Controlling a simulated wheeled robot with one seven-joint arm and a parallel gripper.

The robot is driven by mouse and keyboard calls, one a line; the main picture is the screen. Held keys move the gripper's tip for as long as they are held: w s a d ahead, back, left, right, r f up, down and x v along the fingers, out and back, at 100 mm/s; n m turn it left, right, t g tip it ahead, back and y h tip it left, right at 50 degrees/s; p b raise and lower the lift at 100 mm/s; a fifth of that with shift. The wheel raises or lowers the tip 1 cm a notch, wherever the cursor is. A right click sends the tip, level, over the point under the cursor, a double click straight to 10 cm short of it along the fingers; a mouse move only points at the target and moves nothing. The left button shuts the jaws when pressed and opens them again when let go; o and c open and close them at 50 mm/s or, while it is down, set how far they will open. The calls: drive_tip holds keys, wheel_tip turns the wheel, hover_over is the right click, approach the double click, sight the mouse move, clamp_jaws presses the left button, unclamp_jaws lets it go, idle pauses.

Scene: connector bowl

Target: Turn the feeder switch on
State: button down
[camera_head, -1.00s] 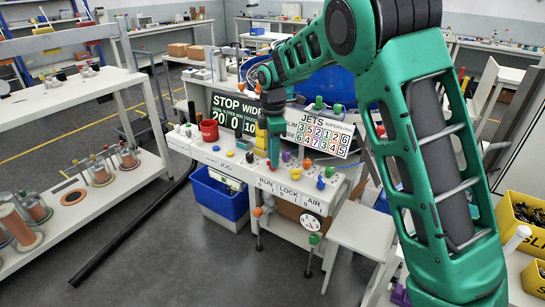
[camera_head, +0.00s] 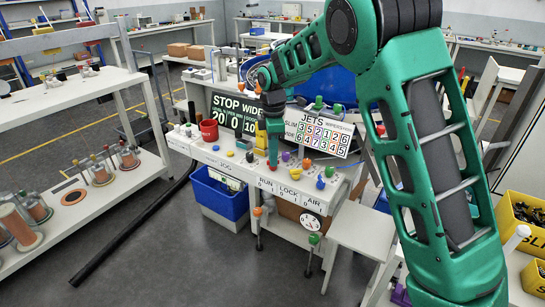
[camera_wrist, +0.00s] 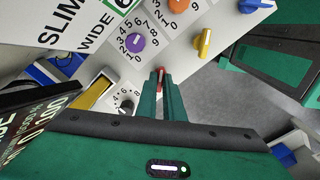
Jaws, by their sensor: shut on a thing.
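My gripper (camera_head: 273,157) reaches down to the front row of controls on the white console (camera_head: 240,172). It is shut on a small red switch (camera_head: 273,166) above the RUN label with 0 and 1 marks. In the wrist view, the fingers close together and the red switch (camera_wrist: 160,74) shows as a narrow strip at their tips. Its lower part is hidden by the fingers, so I cannot read its setting. No label saying feeder is readable.
A purple knob (camera_wrist: 135,43) sits behind. The STOP WIDE board (camera_head: 236,112) and JETS board (camera_head: 318,132) stand at the back.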

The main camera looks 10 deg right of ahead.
drive_tip(key=m, duration=0.5)
drive_tip(key=shift+w+r, duration=0.1)
drive_tip(key=shift+w, duration=0.1)
drive_tip(key=m, duration=1.1)
drive_tip(key=shift+m, duration=0.4)
drive_tip(key=c, duration=1.9)
unclamp_jaws()
drive_tip(key=shift+o, duration=0.2)
